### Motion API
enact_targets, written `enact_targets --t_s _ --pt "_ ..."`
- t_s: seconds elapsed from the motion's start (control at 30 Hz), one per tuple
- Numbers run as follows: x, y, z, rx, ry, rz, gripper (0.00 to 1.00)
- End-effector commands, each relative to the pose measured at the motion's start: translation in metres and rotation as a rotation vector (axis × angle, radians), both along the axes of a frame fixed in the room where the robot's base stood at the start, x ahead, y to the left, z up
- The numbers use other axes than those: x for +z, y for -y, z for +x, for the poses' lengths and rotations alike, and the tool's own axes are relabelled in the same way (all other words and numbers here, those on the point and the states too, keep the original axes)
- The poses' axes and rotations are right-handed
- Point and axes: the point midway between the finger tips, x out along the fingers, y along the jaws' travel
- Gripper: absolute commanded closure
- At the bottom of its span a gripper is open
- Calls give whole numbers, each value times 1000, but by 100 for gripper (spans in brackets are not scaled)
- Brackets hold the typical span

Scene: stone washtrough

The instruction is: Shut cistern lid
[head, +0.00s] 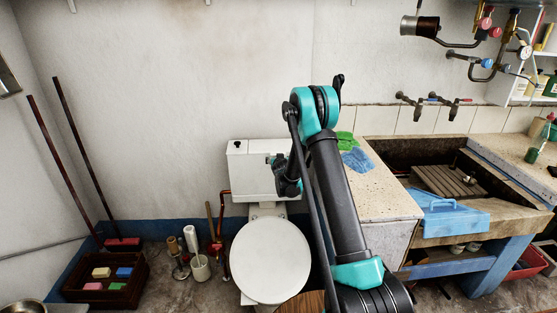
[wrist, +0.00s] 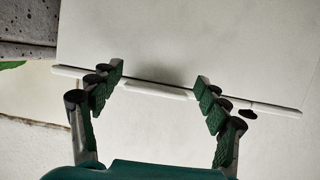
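The white cistern (head: 250,182) stands against the back wall behind the toilet bowl. Its upper white part (head: 255,147), with a small dark spot at the left, shows at the top; I cannot tell clearly from here how far the lid is raised. My gripper (head: 280,172) is at the cistern's right side, partly hidden by my arm. A broad white surface (wrist: 190,45) and a thin white edge (wrist: 155,91) lie beyond the fingertips; contact cannot be told.
The round white toilet seat cover (head: 270,260) is down in front. A speckled counter (head: 388,195) with green and blue cloths (head: 356,160) stands close to the right of my arm. A red pipe (head: 224,240), brushes and a dark crate (head: 105,295) are at the left.

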Motion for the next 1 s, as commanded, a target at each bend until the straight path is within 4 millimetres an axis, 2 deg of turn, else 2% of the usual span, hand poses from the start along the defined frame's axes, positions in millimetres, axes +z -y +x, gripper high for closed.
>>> enact_targets --t_s 0.07,0.47,0.57,1.0 --pt "1 0 0 0 2 0 10" --pt "4 0 -4 1 5 -1 10" --pt "8 0 -15 1 5 -1 10" --pt "35 0 -93 3 4 -1 10"
